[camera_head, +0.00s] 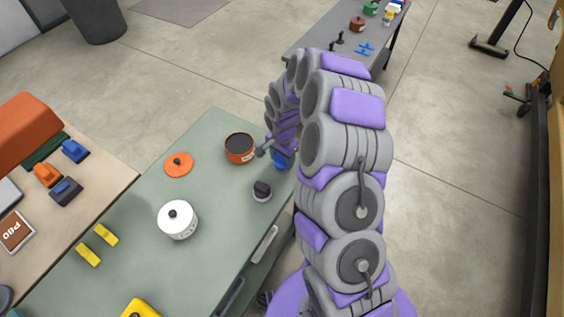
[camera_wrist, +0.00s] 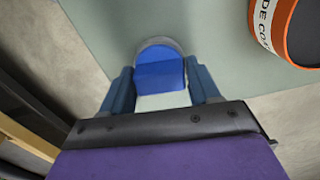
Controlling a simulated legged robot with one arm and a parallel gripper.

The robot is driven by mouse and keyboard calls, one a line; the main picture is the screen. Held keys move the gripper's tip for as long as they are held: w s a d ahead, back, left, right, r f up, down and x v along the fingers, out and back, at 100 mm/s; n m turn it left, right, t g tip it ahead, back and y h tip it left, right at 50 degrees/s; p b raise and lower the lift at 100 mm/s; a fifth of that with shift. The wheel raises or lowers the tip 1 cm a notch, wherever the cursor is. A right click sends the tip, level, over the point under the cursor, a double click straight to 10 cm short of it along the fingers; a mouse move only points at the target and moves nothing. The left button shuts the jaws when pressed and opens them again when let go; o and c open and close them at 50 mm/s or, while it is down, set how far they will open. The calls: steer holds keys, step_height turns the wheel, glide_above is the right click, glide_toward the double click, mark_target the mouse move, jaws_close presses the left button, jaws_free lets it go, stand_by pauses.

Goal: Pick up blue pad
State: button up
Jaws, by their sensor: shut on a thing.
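The blue pad (camera_wrist: 159,70) shows in the wrist view between the two fingers of my gripper (camera_wrist: 160,88). In the head view a small part of the blue pad (camera_head: 281,160) shows beside the end of my arm, at the right edge of the green-grey table. My arm hides most of the gripper there. I cannot tell whether the pad touches the table.
An orange pot (camera_head: 240,149) stands close to the left of my gripper. A dark-knobbed object (camera_head: 262,191), an orange lid (camera_head: 179,164) and a white lidded pot (camera_head: 177,220) are on the same green-grey table (camera_head: 215,130). Another table (camera_head: 310,42) stands behind.

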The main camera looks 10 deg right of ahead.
mark_target(283, 159)
steer(key=shift+a+r, duration=0.1)
steer(key=shift+a, duration=0.3)
steer(key=shift+c, duration=1)
steer(key=shift+d+r, duration=0.15)
steer(key=shift+r, duration=0.35)
steer(key=r, duration=0.1)
steer(key=r+p, duration=0.1)
steer(key=shift+s+d+r, duration=0.25)
steer(key=shift+s+r, duration=0.05)
steer(key=shift+s, duration=0.05)
steer(key=s+d+r+p, duration=0.1)
steer(key=s+d, duration=0.1)
steer(key=s, duration=1.3)
steer(key=shift+r, duration=0.1)
steer(key=o, duration=0.6)
steer(key=c, duration=0.4)
